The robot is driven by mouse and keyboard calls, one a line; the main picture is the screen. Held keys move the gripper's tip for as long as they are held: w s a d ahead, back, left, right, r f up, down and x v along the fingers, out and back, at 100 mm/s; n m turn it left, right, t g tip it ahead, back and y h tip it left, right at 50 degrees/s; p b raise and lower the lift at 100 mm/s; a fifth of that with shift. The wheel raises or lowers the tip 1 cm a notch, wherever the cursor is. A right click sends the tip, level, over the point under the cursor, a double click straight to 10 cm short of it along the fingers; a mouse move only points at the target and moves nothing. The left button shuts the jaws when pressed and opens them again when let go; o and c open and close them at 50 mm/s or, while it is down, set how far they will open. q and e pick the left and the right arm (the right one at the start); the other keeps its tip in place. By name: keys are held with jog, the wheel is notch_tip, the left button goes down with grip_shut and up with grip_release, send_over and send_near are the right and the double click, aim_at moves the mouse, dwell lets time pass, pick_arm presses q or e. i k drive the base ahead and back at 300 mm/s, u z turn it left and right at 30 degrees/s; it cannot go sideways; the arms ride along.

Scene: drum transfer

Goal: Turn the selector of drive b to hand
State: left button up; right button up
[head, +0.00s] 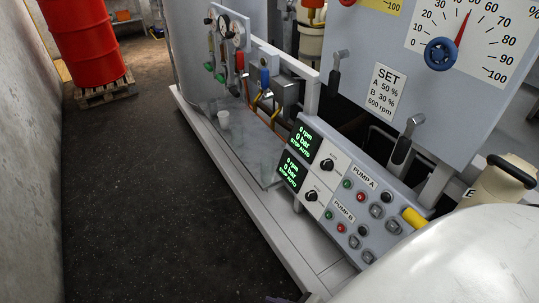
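Two drives with dark screens and green text sit side by side on the tilted control panel. The upper drive's screen (304,143) and the lower drive's screen (292,171) both read 0 rpm, 0 bar, STOP AUTO. Each drive has a black round selector on a white face: the upper selector (327,164) and the lower selector (311,195). The lower drive lies in line with the PUMP B label (343,211), the upper with PUMP A (364,176). The selectors' pointer marks are too small to read.
Buttons and switches fill the panel (380,195) right of the drives, with a yellow part (414,217) at its edge. A large white rounded shape covers the bottom right. The dark floor (170,190) to the left is clear.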

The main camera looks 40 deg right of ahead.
aim_at(312, 195)
jog(key=i, duration=3.25)
jog(key=z, duration=3.35)
